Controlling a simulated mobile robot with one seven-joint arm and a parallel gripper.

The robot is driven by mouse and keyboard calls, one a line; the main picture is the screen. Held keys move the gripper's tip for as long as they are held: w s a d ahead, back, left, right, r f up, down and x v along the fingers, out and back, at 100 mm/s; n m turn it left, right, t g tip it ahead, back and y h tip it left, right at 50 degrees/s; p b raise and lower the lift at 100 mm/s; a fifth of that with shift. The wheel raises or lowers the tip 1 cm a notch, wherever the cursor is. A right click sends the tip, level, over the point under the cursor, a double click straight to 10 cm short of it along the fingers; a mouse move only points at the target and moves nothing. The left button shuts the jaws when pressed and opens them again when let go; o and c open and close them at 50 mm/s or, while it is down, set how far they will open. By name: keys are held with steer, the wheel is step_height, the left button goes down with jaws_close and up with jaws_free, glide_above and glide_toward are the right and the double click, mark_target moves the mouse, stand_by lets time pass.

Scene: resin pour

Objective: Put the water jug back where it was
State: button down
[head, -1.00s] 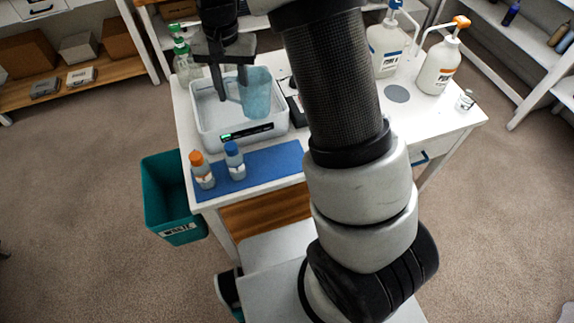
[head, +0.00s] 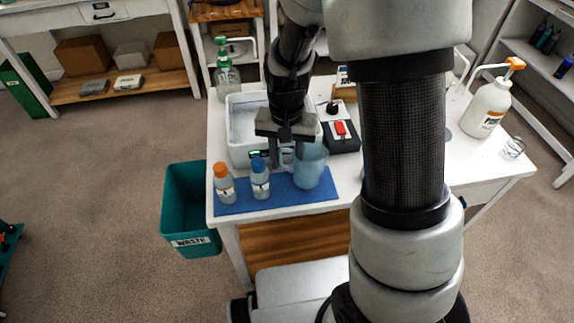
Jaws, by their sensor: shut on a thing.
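The water jug (head: 312,168) is translucent light blue. It appears upright over the right part of the blue mat (head: 325,200), at the front of the white table. My gripper (head: 287,162) is shut on the jug's handle, on its left side. I cannot tell whether the jug's base touches the mat or hangs just above it. My arm crosses the right half of the view and hides part of the table.
An orange-capped bottle (head: 224,187) and a blue-capped bottle (head: 260,183) stand on the mat left of the jug. A white basin (head: 238,150) and a black box with a red switch (head: 342,137) are behind. A teal waste bin (head: 186,215) stands left of the table.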

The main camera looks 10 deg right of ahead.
steer(key=shift+f, duration=0.85)
steer(key=shift+f, duration=0.1)
steer(key=shift+f, duration=0.15)
steer(key=c, duration=1.2)
jaws_free()
